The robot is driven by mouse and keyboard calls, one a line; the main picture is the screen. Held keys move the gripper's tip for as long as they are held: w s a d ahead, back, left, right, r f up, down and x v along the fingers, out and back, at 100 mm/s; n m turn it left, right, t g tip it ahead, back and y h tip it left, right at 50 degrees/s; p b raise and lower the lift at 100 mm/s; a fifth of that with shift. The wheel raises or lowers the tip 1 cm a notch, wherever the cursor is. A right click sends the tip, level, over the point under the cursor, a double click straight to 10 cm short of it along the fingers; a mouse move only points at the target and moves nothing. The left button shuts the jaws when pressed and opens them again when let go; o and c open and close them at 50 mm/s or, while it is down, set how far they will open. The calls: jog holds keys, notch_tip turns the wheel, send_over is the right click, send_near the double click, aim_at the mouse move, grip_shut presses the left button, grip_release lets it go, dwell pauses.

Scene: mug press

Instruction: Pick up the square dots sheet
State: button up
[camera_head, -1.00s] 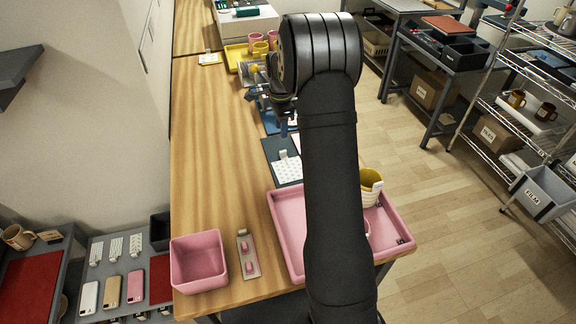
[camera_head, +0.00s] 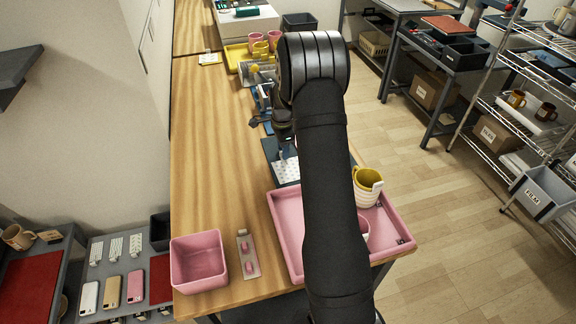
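The dots sheet (camera_head: 287,173) is white with small dots and lies on a dark mat (camera_head: 268,149) on the wooden bench, in the middle of the head view. My gripper (camera_head: 283,154) points down over the far end of the sheet and covers its tab. I cannot tell whether the fingers touch the sheet, nor whether they are open or shut. My dark arm hides the area to the right of the sheet.
A pink square bin (camera_head: 198,262) and a narrow holder with pink pieces (camera_head: 248,254) stand at the front left. The bench's left strip (camera_head: 210,160) is clear.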

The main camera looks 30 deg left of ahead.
grip_shut()
jog(key=shift+r, duration=0.2)
jog(key=shift+r, duration=0.3)
jog(key=r, duration=0.2)
jog(key=d+r, duration=0.1)
jog(key=shift+r, duration=0.4)
jog(key=w+d+r, duration=0.1)
jog(key=d+r, duration=0.5)
jog(key=d, duration=0.4)
jog(key=w+a+f+n, duration=0.2)
jog(key=a+n, duration=0.3)
jog(key=n, duration=0.3)
jog(key=w+a+f+n, duration=0.2)
jog(key=a+n, duration=0.4)
jog(key=n, duration=0.3)
jog(key=shift+w+f, duration=0.2)
